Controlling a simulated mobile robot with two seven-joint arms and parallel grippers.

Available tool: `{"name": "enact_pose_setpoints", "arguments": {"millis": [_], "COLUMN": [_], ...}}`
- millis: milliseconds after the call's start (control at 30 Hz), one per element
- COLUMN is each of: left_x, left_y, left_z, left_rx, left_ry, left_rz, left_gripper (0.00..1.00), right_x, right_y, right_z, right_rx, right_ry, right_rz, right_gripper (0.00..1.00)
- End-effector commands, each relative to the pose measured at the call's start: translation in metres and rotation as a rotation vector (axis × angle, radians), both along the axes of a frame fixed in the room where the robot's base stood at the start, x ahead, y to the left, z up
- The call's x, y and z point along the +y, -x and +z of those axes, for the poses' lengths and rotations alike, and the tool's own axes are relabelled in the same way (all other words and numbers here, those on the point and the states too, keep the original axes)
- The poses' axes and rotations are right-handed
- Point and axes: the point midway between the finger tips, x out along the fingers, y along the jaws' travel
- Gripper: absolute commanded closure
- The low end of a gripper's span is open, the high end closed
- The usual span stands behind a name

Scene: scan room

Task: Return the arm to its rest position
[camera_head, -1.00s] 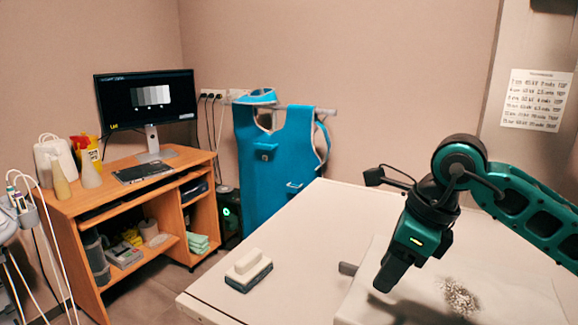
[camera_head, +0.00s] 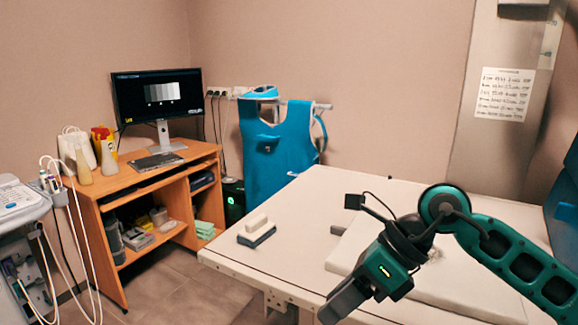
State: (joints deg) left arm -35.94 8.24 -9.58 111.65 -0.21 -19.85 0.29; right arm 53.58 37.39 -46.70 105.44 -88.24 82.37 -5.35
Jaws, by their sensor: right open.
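My right arm (camera_head: 515,262), green and black, comes in from the right over the white table. My right gripper (camera_head: 336,305) is open, with nothing seen in it. It points down and left in front of the table's near side, close to the bottom of the picture. Its fingers overlap, so the gap between them hardly shows. My left gripper is not in view.
A white table (camera_head: 300,205) bears a white pad (camera_head: 465,292) under my arm and a white-and-dark block (camera_head: 257,230) at its left. A wooden desk (camera_head: 115,183) with a monitor (camera_head: 158,97), a blue apron (camera_head: 275,150) and a machine (camera_head: 20,215) stand beyond.

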Motion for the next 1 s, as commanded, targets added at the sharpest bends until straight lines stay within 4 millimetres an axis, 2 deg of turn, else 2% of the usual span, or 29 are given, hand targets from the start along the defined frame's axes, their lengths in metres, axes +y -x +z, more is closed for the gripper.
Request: {"name": "enact_pose_setpoints", "arguments": {"millis": [33,100,200,300,433,533,667,767,833,900,967,1000], "left_x": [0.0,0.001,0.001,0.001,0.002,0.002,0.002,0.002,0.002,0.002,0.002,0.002], "left_y": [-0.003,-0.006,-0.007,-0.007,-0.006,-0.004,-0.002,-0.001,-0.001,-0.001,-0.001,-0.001], "left_z": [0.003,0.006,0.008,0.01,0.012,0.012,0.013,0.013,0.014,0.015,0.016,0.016], "left_rx": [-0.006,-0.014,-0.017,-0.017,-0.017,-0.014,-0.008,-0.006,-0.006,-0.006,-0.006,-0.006], "left_ry": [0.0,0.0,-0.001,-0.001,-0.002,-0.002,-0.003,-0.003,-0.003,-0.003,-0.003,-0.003], "left_rz": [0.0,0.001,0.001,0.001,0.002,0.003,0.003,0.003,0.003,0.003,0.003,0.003], "left_gripper": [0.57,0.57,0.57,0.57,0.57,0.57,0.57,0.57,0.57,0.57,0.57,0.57], "right_x": [0.017,0.04,0.066,0.08,0.074,0.054,0.015,-0.019,-0.043,-0.064,-0.077,-0.084], "right_y": [0.011,0.024,0.038,0.041,0.026,0.008,-0.012,-0.013,-0.003,0.016,0.036,0.051], "right_z": [-0.002,0.002,0.015,0.031,0.041,0.032,-0.01,-0.063,-0.109,-0.153,-0.186,-0.205], "right_rx": [0.06,0.15,0.308,0.491,0.743,0.944,1.205,1.403,1.536,1.654,1.738,-1.711], "right_ry": [-0.102,-0.261,-0.514,-0.777,-1.09,-1.301,-1.521,-1.645,-1.701,-1.73,-1.734,1.656], "right_rz": [0.0,-0.018,-0.079,-0.194,-0.411,-0.627,-0.97,-1.275,-1.512,-1.743,-1.92,1.943], "right_gripper": [0.59,0.59,0.59,0.59,0.59,0.59,0.59,0.59,0.59,0.59,0.59,0.59]}}
